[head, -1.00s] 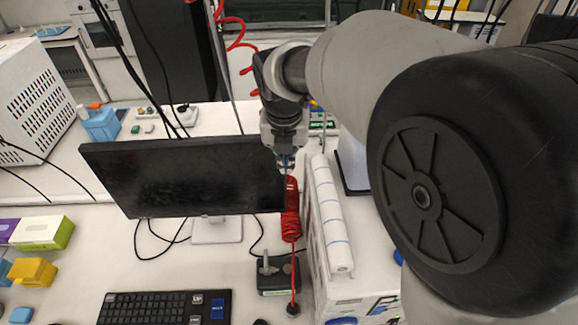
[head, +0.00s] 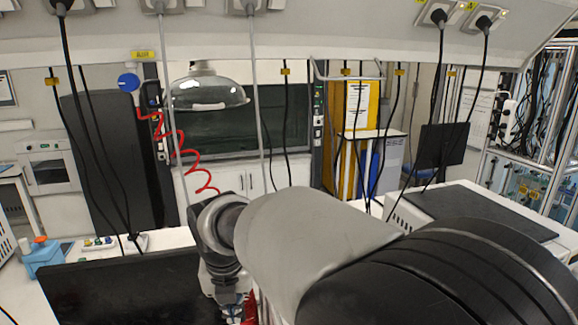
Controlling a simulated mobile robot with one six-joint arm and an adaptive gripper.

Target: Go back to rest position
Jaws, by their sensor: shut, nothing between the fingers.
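My gripper (head: 236,312) is at the bottom of the head view, at the end of my grey arm, pointing down. Only its upper part shows clearly; the fingertips are small and cut by the lower edge. It is shut and I see nothing held in it. It hangs at the right end of the black monitor (head: 130,290). A bit of a red coiled hose (head: 250,306) shows just right of it.
Black cables hang from the overhead rail (head: 330,25). A red spiral hose (head: 182,150) and a clear dome hood (head: 208,93) hang behind my arm. A blue container (head: 42,260) stands at left. A flat dark-topped box (head: 480,212) is at right.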

